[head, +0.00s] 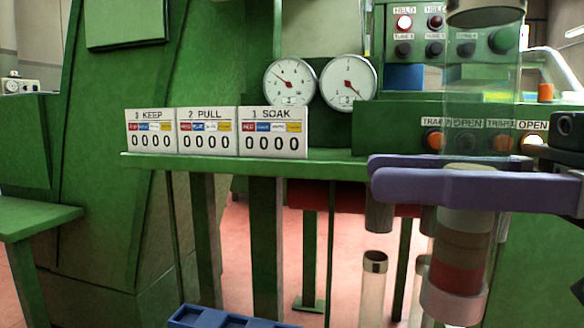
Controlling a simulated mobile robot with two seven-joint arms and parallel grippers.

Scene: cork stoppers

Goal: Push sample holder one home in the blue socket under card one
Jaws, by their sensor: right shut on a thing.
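My right gripper (376,174), with purple fingers, reaches in from the right and is shut on a tall clear tube (483,95). The tube has a dark cap (485,12) on top and brown and red bands (458,275) low down; I take it for the sample holder. It stands nearly upright, slightly tilted. Card one, "1 SOAK" (273,132), stands rightmost of three cards on the green ledge (250,165). A blue block with recesses (225,319) shows at the bottom edge, mostly cut off; I cannot tell if it holds the blue socket. My left gripper is out of view.
The "2 PULL" card (207,132) and the KEEP card (150,132) stand left of card one. Two dials (318,82) are behind. A panel of lamps and buttons (435,45) is at right, one lamp lit. Another clear tube (373,290) stands below.

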